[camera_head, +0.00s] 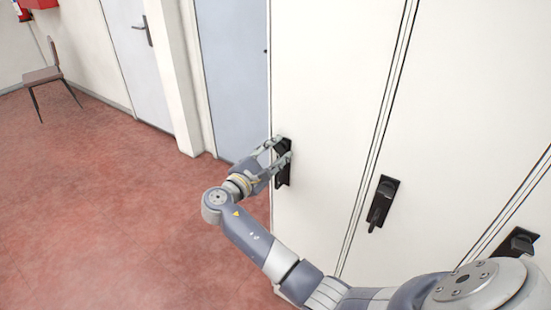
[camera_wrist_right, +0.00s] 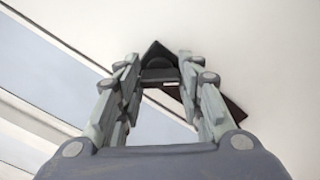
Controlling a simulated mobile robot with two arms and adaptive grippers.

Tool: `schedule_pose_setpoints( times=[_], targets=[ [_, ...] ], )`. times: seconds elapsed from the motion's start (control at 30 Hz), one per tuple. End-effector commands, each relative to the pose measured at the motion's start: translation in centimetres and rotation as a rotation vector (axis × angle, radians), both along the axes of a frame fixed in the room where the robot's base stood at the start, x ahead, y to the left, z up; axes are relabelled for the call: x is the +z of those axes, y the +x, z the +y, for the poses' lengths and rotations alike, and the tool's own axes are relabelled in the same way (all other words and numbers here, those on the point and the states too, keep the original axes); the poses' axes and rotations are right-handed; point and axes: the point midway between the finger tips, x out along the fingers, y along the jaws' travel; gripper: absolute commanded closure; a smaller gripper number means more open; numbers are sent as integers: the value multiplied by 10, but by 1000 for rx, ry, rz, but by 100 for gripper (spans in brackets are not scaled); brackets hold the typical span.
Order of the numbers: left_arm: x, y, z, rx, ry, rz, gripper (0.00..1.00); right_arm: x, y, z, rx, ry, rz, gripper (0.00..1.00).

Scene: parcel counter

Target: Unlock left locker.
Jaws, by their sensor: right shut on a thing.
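The left locker (camera_head: 325,65) is a tall white door at the middle of the head view. Its black lock handle (camera_head: 284,180) sits on a dark plate near the door's left edge, partly hidden by my right gripper (camera_head: 280,152). The right gripper is shut on this handle, with one finger on each side. In the right wrist view, the two fingers (camera_wrist_right: 160,72) meet the dark handle, and corners of its black plate (camera_wrist_right: 232,112) show around them. The plate looks tilted in that view. My left gripper is not in view.
A second white locker door has a black handle (camera_head: 380,203) hanging down at an angle, and a third handle (camera_head: 517,243) is at the lower right. A blue-grey panel (camera_head: 232,70) adjoins the left locker. The red floor (camera_head: 110,200) is clear; a chair (camera_head: 45,75) stands far left.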

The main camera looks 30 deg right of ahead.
Motion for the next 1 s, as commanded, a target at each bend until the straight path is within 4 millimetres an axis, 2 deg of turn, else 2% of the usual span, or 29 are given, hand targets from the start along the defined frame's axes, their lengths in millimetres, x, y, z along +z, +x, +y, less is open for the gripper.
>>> schedule_pose_setpoints(
  times=[0.03, 0.6, 1.0],
  targets=[
    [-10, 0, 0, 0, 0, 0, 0, -5, 0, 0, -1, 17, -44, 90],
    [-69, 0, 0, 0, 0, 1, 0, -6, -1, 0, -1, 209, -507, 90],
    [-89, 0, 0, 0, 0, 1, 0, -3, -1, 0, 0, 277, -670, 90]
  ],
)
